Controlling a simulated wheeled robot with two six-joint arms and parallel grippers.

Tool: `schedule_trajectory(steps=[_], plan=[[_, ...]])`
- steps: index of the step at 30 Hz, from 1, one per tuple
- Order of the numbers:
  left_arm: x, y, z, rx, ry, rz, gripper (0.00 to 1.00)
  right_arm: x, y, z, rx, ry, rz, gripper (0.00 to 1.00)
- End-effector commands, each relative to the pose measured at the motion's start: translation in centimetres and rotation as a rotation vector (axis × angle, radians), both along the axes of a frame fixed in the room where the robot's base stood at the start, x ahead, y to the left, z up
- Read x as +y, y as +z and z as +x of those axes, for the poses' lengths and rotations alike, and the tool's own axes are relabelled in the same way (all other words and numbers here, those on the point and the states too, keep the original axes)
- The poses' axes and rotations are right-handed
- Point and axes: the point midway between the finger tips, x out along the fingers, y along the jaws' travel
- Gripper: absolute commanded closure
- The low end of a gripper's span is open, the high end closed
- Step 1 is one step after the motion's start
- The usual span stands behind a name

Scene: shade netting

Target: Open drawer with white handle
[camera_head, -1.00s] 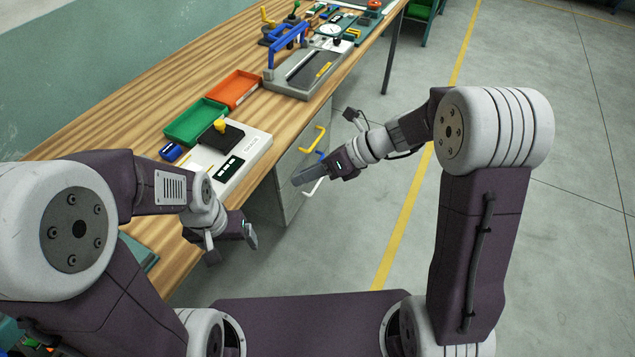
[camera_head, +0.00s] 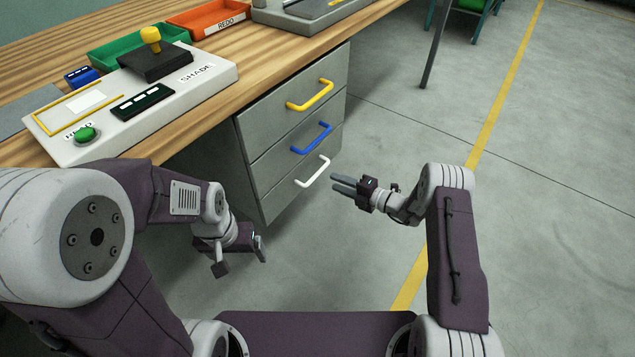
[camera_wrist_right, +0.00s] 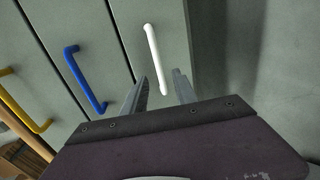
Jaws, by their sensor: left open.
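The drawer with the white handle (camera_head: 313,172) is the lowest of three grey drawers under the bench. Its front (camera_head: 278,196) looks flush with the ones above. My right gripper (camera_head: 341,184) is just right of the white handle and points at it, with its fingers apart and empty. In the right wrist view the white handle (camera_wrist_right: 154,58) runs lengthwise ahead of the gap between the open fingertips; I cannot tell whether they touch it. My left gripper (camera_head: 241,259) is open and empty, low in front of the bench, away from the drawers.
The yellow handle (camera_head: 311,96) and blue handle (camera_head: 312,139) stick out above the white one. A white control box (camera_head: 205,75) with a green button, a green tray (camera_head: 108,52) and an orange tray (camera_head: 190,24) stand on the bench. The floor right of the drawers is clear.

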Motion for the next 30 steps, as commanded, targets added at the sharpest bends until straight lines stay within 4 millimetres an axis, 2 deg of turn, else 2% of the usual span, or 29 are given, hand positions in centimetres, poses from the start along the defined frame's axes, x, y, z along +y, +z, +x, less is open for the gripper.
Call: schedule_trajectory(steps=[2,9,15,25,26,29,30], plan=[[0.0,-0.3,0.0,0.000,0.000,0.000,0.16,0.5,-0.1,0.3,-0.001,0.003,-0.001,0.66],[0.0,-3.1,0.0,0.000,0.000,0.000,0.16,4.3,-1.5,2.9,-0.005,0.006,-0.002,0.66],[0.0,-4.6,0.0,0.000,0.000,0.000,0.16,6.7,-1.9,4.7,-0.003,0.005,-0.002,0.66],[0.0,-4.6,0.0,0.000,0.000,0.000,0.16,7.2,-1.6,5.2,-0.001,0.002,-0.001,0.66],[0.0,-4.6,0.0,0.000,0.000,0.000,0.16,7.2,-1.6,5.2,-0.001,0.002,-0.001,0.71],[0.0,-4.6,0.0,0.000,0.000,0.000,0.16,7.2,-1.6,5.2,-0.001,0.002,-0.001,0.99],[0.0,-4.6,0.0,0.000,0.000,0.000,0.16,7.2,-1.6,5.2,-0.001,0.002,-0.001,1.00]])
